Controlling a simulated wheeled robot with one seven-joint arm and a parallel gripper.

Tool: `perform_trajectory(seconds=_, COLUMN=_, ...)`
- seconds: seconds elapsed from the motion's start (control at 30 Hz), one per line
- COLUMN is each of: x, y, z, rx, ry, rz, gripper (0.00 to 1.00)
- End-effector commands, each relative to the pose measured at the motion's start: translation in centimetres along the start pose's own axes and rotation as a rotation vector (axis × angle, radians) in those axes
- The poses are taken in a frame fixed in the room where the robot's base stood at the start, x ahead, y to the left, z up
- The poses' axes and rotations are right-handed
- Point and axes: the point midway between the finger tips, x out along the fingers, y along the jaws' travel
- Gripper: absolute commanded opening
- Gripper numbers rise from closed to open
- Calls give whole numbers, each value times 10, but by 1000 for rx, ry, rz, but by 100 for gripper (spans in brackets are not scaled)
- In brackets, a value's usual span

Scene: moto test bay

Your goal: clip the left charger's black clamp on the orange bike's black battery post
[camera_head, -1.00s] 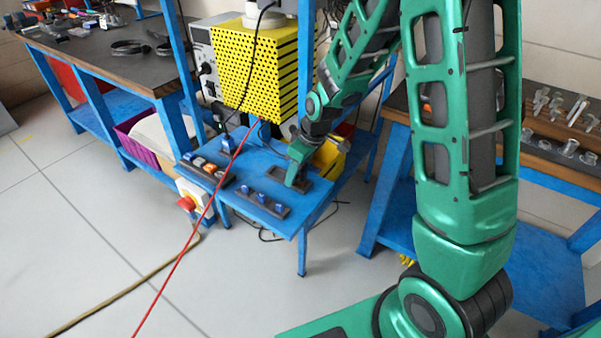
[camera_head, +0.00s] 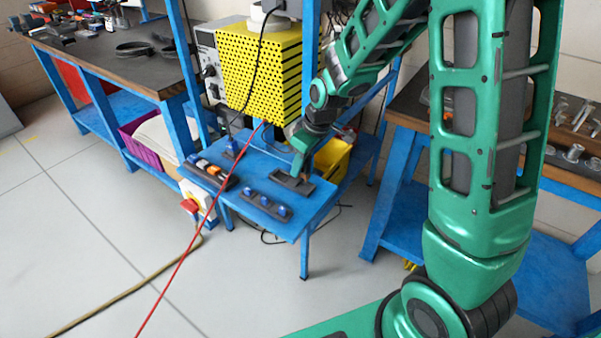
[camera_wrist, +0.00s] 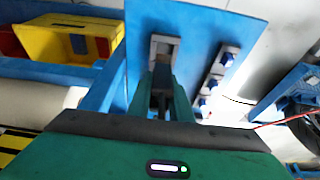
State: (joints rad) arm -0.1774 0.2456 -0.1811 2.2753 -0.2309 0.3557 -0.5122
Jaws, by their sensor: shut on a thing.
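My gripper (camera_head: 296,168) is just above a dark holder plate (camera_head: 303,187) on a small blue table (camera_head: 285,225). In the wrist view my gripper (camera_wrist: 161,104) points down at the holder plate (camera_wrist: 166,42), its fingers close together. A small dark thing between them looks like the black clamp (camera_wrist: 161,98), mostly hidden by the fingers. I cannot tell whether it is clear of the plate. A yellow perforated box (camera_head: 262,65) with black and red cables stands behind the table. I do not make out the orange bike or its battery post.
Racks with blue-topped parts (camera_head: 266,206) and with orange and white parts (camera_head: 208,173) sit on the blue table. A red cable (camera_head: 190,245) crosses in front. A yellow bin (camera_head: 335,158) is behind. Benches flank both sides. The floor at the front left is mostly open.

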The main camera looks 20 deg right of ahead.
Motion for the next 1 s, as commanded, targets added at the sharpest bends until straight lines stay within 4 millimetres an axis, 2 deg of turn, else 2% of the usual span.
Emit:
perform_trajectory(seconds=0.3, x=-32, y=-61, z=-46, rx=-6, ry=5, rz=0, gripper=0)
perform_trajectory(seconds=0.5, x=-44, y=-88, z=-65, rx=-4, ry=3, rz=0, gripper=0)
perform_trajectory(seconds=0.7, x=-50, y=-101, z=-74, rx=-1, ry=1, rz=0, gripper=0)
perform_trajectory(seconds=1.0, x=-52, y=-103, z=-75, rx=0, ry=1, rz=0, gripper=0)
